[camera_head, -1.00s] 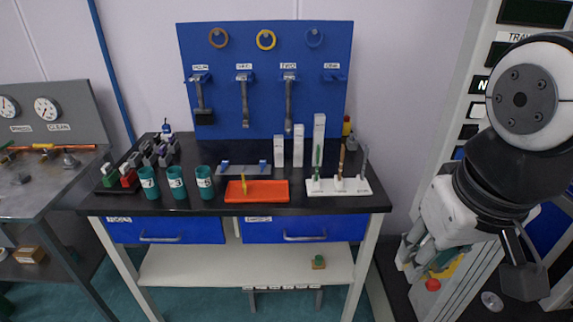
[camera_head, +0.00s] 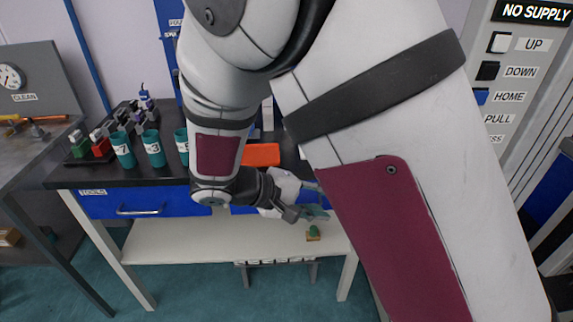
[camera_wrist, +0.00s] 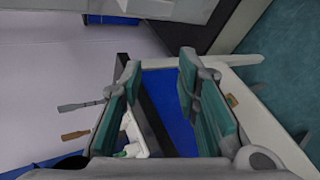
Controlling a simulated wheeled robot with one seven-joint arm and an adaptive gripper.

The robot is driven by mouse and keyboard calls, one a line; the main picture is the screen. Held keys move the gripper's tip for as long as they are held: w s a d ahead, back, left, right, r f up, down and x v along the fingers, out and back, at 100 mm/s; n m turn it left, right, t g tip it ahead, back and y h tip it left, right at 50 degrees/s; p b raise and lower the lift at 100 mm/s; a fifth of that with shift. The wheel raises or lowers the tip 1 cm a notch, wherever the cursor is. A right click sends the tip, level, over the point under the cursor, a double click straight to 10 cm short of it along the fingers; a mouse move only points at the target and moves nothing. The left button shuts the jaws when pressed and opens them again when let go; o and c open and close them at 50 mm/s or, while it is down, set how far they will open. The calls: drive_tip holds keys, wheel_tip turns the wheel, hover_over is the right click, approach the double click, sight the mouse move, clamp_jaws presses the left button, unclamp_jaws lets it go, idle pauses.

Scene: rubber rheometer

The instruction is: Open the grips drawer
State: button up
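The right-hand blue drawer (camera_head: 244,210) sits under the black bench top, mostly hidden behind my arm in the head view. Its label and handle are hidden there. In the wrist view a blue drawer front (camera_wrist: 166,92) shows between my fingers, with no handle visible. My gripper (camera_head: 312,203) is in front of the right part of this drawer, below the bench top edge. In the wrist view my gripper (camera_wrist: 160,92) is open, its two teal-padded fingers apart with nothing between them. I cannot tell whether it touches the drawer.
The left blue drawer (camera_head: 150,205), labelled TOOLS, is closed. Teal cups (camera_head: 153,148) and an orange tray (camera_head: 262,155) stand on the bench top. A small green-topped item (camera_head: 313,233) rests on the lower shelf (camera_head: 180,243). A labelled machine panel (camera_head: 510,80) stands at the right.

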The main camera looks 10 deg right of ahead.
drive_tip(key=w+a+f+n+t+b, duration=0.2)
drive_tip(key=w+a+f+n+t, duration=0.15)
drive_tip(key=a+f, duration=0.3)
drive_tip(key=w+a+f+n+t+b, duration=0.1)
drive_tip(key=w+a+f+n+t, duration=0.1)
drive_tip(key=a+f+t, duration=0.45)
drive_tip(key=w+d+f, duration=0.1)
drive_tip(key=w+d, duration=0.2)
drive_tip(key=w+d+f+g, duration=0.1)
drive_tip(key=w+d, duration=0.2)
drive_tip(key=d, duration=0.1)
drive_tip(key=w+d+f+g, duration=0.1)
drive_tip(key=w+d, duration=0.2)
drive_tip(key=d, duration=0.1)
drive_tip(key=shift+d+f+h+b, duration=0.15)
drive_tip(key=shift+d+h+b, duration=0.05)
drive_tip(key=shift+h+b, duration=0.2)
drive_tip(key=shift+c, duration=0.6)
clamp_jaws()
